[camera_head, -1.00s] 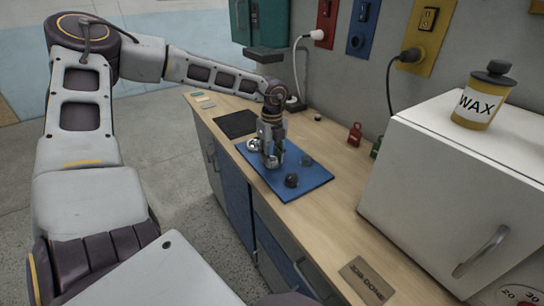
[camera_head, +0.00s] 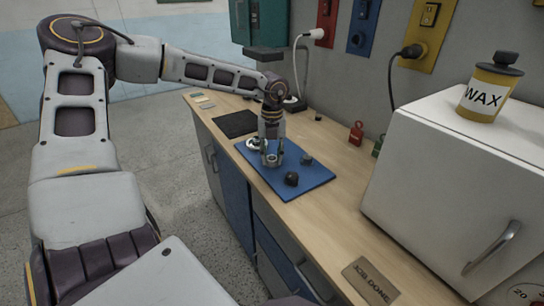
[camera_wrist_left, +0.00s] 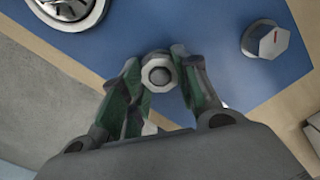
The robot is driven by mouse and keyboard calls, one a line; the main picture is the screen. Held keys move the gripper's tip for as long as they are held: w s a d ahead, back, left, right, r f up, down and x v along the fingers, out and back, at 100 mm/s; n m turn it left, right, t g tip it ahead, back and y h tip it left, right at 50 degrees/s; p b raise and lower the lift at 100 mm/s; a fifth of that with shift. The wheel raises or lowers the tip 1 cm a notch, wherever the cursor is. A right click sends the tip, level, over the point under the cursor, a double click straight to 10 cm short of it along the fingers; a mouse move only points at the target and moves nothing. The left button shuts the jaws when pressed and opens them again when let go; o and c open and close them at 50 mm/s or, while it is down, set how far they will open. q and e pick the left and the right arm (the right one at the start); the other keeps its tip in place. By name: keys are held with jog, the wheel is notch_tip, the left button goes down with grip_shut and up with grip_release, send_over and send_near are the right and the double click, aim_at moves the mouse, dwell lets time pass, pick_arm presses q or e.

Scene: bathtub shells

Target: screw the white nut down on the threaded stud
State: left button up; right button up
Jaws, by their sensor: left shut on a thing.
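The white nut (camera_wrist_left: 158,73) is a many-sided ring in the left wrist view, with a round grey end in its middle that looks like the top of the threaded stud (camera_wrist_left: 159,76). My left gripper (camera_wrist_left: 160,70) has its green-padded fingers on both sides of the nut and is shut on it. In the head view my left gripper (camera_head: 271,160) points down over the blue mat (camera_head: 310,184). The fingers largely hide the nut there. The stud's length and the nut's height on it cannot be told. My right gripper is not in view.
A round silver fitting (camera_wrist_left: 70,8) lies left of the fingers. A hex-headed piece (camera_wrist_left: 267,41) stands to the right. A dark knob (camera_head: 291,178) is on the mat's near part. A white cabinet (camera_head: 440,190) bounds the bench at right; the wood between is mostly clear.

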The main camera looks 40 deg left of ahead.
pick_arm(q)
jog(key=shift+m+b, duration=0.5)
jog(key=shift+m, duration=2.8)
jog(key=o, duration=1.2)
jog(key=shift+c, duration=0.9)
